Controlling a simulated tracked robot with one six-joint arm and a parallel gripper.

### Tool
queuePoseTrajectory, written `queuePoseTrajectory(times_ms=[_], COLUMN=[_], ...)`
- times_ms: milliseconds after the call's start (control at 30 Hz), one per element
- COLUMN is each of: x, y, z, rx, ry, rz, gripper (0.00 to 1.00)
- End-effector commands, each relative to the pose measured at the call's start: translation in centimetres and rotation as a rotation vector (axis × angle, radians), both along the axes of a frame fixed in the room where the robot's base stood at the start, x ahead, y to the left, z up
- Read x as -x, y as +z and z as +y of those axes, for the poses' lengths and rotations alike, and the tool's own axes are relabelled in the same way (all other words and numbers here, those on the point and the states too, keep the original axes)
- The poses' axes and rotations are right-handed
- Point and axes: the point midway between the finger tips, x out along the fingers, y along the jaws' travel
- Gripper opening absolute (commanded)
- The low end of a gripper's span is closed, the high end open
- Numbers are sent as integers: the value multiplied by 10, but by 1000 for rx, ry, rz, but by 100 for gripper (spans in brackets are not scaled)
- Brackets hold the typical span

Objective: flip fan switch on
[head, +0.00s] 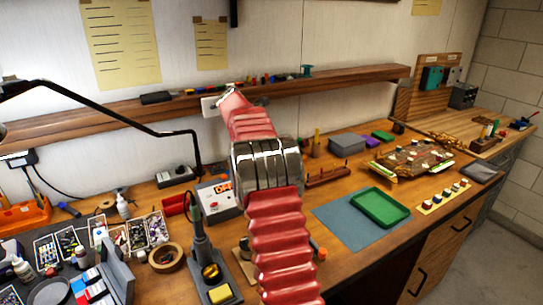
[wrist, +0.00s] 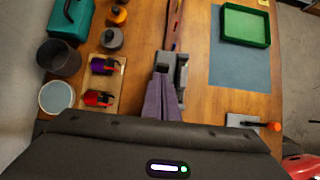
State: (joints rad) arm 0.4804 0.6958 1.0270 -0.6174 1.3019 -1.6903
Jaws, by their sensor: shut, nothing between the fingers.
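In the wrist view my gripper (wrist: 164,78) is shut and empty above the wooden bench. A grey block (wrist: 180,72) shows beside its fingertips; I cannot tell whether they touch.
In the wrist view, purple and red parts on a wooden stand (wrist: 103,84), a dark cup (wrist: 58,58) and a teal case (wrist: 70,18) lie left. A green tray (head: 380,208) sits on a blue mat (head: 340,222). A wooden shelf (head: 350,80) runs along the wall.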

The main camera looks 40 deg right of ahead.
Motion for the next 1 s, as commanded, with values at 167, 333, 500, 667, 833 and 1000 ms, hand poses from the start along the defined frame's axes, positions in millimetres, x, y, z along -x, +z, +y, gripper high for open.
queuePoseTrajectory(times_ms=[167,333,500,667,833,1000], x=[-1,-1,-1,-1,-1,-3], y=[7,12,14,14,17,30], z=[0,1,1,1,2,8], rx=[1,1,1,1,2,3], ry=[1,1,1,1,2,2], rz=[-1,0,0,0,-1,-3], gripper=[0,0,0,0,0,0])
